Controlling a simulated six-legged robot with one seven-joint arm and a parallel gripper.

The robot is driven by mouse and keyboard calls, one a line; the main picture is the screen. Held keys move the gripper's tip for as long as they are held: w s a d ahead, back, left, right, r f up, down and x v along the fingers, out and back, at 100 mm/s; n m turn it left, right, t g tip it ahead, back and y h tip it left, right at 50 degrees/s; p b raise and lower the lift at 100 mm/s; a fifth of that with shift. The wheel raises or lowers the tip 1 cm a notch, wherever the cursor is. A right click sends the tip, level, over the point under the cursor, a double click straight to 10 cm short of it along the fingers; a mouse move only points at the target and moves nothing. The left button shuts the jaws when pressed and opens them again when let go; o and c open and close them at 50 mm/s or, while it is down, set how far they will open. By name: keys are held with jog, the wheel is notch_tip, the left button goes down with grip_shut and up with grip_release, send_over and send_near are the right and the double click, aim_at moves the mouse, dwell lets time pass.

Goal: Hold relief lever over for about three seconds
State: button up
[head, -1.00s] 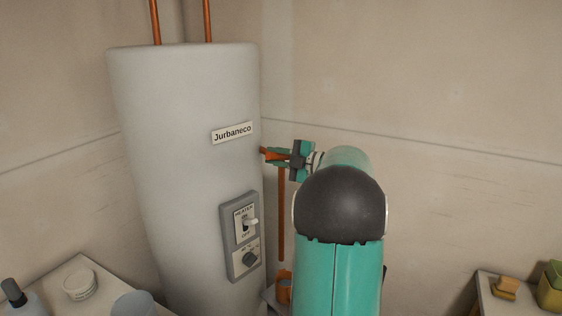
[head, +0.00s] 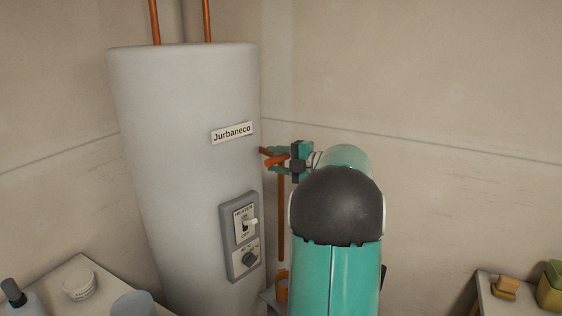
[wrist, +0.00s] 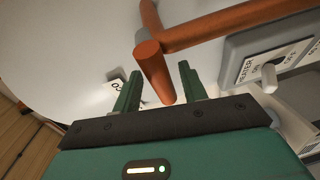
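The copper-coloured relief fitting (head: 263,150) sticks out of the right side of the water heater (head: 185,180). A short round orange-copper bar (head: 275,161), which looks like its lever, points out from the fitting; I cannot tell lever from pipe stub for certain. The bar also shows in the wrist view (wrist: 154,70). My gripper (head: 277,158) is at the fitting with its green fingers spread. In the wrist view my gripper (wrist: 158,88) has one finger on each side of the bar's end, with gaps visible. My arm hides the area behind it.
The heater switch panel (head: 241,236) is close by on the tank. A side table (head: 85,268) with containers is at left, another (head: 490,298) at right.

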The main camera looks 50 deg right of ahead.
jog(key=shift+w+a, duration=0.1)
jog(key=shift+a, duration=0.05)
jog(key=v, duration=1.3)
jog(key=shift+s+d, duration=0.2)
jog(key=shift+s, duration=0.1)
dwell(0.8)
jog(key=shift+r, duration=0.15)
dwell(0.5)
